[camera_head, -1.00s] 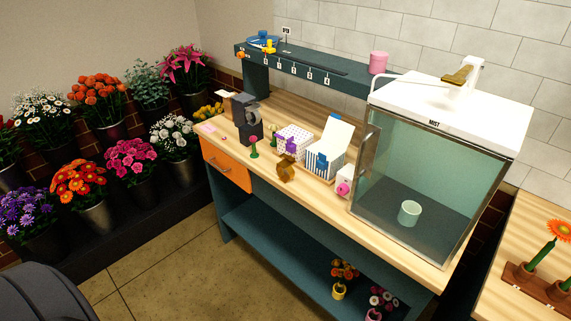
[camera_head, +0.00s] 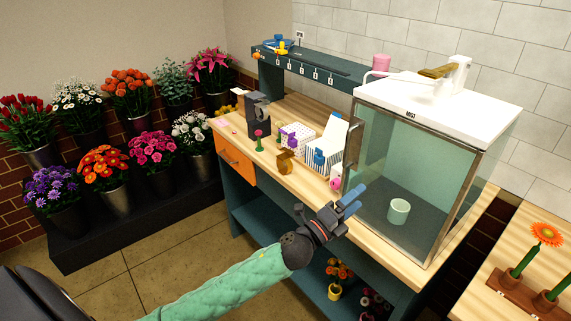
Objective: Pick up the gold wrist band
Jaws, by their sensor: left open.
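A small gold-brown ring-like piece (camera_head: 286,162), which looks like the gold wrist band, stands near the front edge of the wooden workbench (camera_head: 267,168). It is left of the striped box (camera_head: 319,158) and apart from my gripper. My left gripper (camera_head: 351,201) reaches in from below, in front of the bench's front edge, to the right of the band. Its blue fingers are open, point up and right toward the glass cabinet, and hold nothing. My right gripper is not in view.
A glass mist cabinet (camera_head: 411,170) with a pale cup (camera_head: 398,211) inside stands right of the band. A dark grey device (camera_head: 257,116), a small flower on a green stem (camera_head: 259,140) and a purple-ribboned white box (camera_head: 298,135) stand close around it. An overhead shelf (camera_head: 315,68) runs behind.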

